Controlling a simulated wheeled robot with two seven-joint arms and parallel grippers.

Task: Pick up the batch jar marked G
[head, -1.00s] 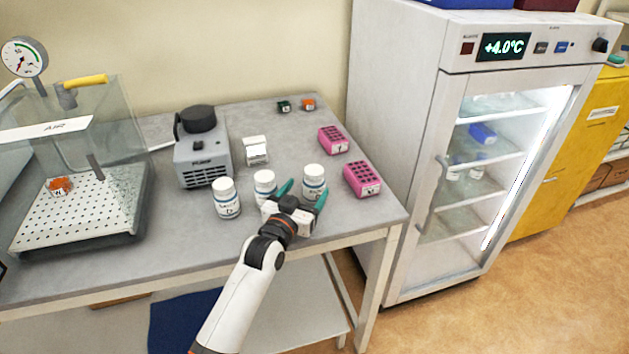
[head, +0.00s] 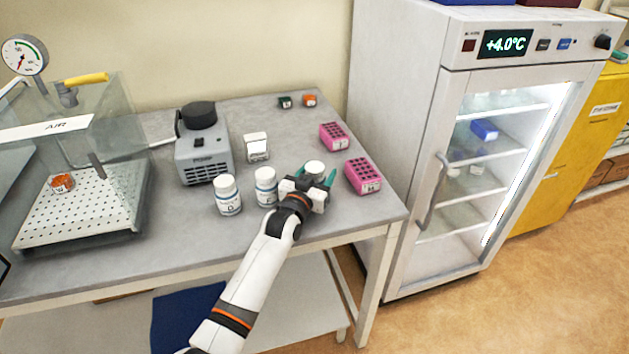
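Three white jars with blue bands stand in a row on the grey bench. The left jar (head: 228,195) appears to be marked D. The middle jar (head: 265,186) has a label too small to read and partly covered by my gripper. The right jar (head: 315,168) shows only its white lid and upper part; its label is hidden, so I cannot tell which jar is marked G. The jar still stands on the bench. My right gripper is not in view.
Pink racks (head: 363,176) and (head: 333,136) stand right of the jars. A grey pump (head: 203,155) and a white box (head: 256,147) stand behind. A clear chamber (head: 75,190) is at left. A fridge (head: 400,130) stands beyond the bench's right edge.

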